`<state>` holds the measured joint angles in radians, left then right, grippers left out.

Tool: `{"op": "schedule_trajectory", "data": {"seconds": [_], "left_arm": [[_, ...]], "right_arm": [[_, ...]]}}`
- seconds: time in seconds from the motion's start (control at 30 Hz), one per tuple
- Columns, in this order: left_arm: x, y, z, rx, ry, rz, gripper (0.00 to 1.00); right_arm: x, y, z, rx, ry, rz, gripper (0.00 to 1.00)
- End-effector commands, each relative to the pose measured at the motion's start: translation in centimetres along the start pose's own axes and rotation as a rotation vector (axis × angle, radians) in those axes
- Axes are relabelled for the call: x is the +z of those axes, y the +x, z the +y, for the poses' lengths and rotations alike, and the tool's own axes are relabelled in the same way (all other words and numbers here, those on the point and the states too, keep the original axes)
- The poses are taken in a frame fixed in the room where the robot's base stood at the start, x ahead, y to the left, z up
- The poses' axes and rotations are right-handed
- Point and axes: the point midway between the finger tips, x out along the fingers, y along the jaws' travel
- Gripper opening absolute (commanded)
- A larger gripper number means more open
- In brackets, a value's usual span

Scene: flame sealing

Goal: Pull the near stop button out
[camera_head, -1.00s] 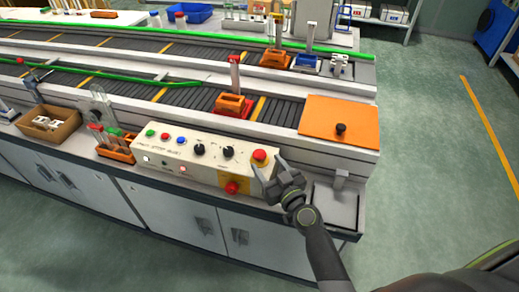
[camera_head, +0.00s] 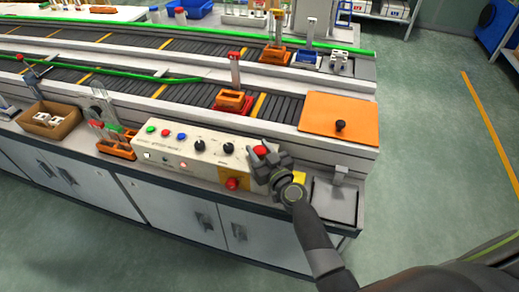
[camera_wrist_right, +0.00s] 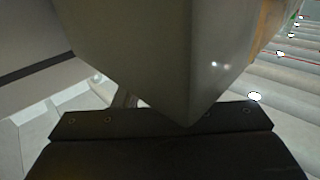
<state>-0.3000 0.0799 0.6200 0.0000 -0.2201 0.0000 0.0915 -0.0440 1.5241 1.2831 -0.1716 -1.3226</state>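The cream control box (camera_head: 185,148) stands on the front edge of the bench. One red mushroom button (camera_head: 261,150) is at the right end of its top. A second red button (camera_head: 232,184) sits on a yellow patch on its front face. My right gripper (camera_head: 258,152) is at the top red button, with its fingers beside it and partly covering it. I cannot tell whether the fingers touch or grip the button. In the right wrist view a large pale grey shape fills the upper middle and hides the fingertips. My left gripper is not in view.
A grey tray (camera_head: 334,200) is right of my gripper, with a small yellow piece (camera_head: 299,176) beside my wrist. An orange tube rack (camera_head: 117,146) and cardboard box (camera_head: 50,120) stand left.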

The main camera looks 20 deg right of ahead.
Motion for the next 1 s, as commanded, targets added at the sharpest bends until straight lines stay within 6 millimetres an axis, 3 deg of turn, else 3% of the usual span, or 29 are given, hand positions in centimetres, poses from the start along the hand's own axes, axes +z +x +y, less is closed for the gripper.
{"op": "schedule_trajectory", "data": {"seconds": [0.03, 0.23, 0.9, 0.93, 1.0], "left_arm": [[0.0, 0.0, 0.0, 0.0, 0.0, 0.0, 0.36], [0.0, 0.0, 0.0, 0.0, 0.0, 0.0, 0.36], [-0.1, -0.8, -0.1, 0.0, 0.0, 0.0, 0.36], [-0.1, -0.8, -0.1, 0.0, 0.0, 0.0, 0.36], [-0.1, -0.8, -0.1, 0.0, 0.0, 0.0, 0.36]], "right_arm": [[0.0, 0.0, 0.0, 0.0, 0.0, 0.0, 0.24], [0.0, 0.0, 0.0, 0.0, 0.0, 0.0, 0.0], [-1.8, 0.1, 0.0, 0.002, 0.0, 0.008, 0.0], [-1.9, 0.1, 0.0, 0.002, 0.0, 0.009, 0.41], [-1.9, 0.1, 0.0, 0.002, 0.0, 0.009, 0.5]]}}
